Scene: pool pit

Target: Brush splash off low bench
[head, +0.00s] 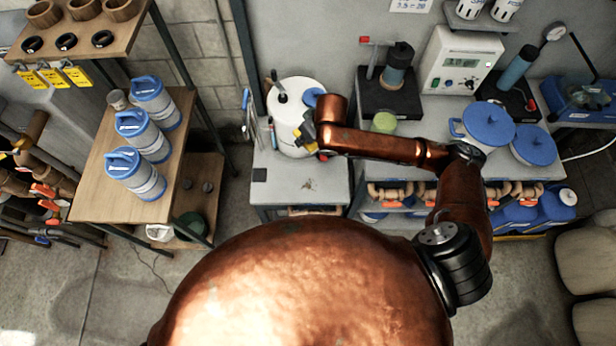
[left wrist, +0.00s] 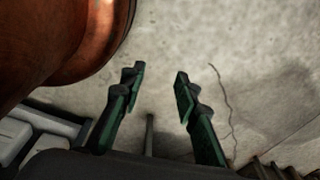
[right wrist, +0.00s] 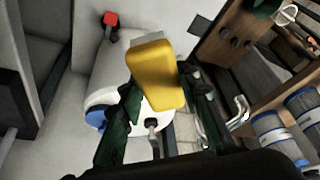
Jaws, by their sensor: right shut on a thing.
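The low bench (head: 277,190) is a small grey-topped stand in the middle of the head view. A small brownish splash (head: 310,185) lies on its bare front part. My right gripper (head: 305,137) is above the back of the bench, beside the white drum. It is shut on a yellow block-shaped brush (right wrist: 156,74), seen between its fingers in the right wrist view; no bristles can be made out. My left gripper (left wrist: 158,80) is open and empty over the concrete floor, and is outside the head view.
The white drum (head: 292,101) with hoses stands on the back of the bench. Blue-lidded canisters (head: 145,135) stand on a wooden shelf at left. A grey counter at right holds a white control box (head: 460,62) and blue-lidded pots (head: 489,122).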

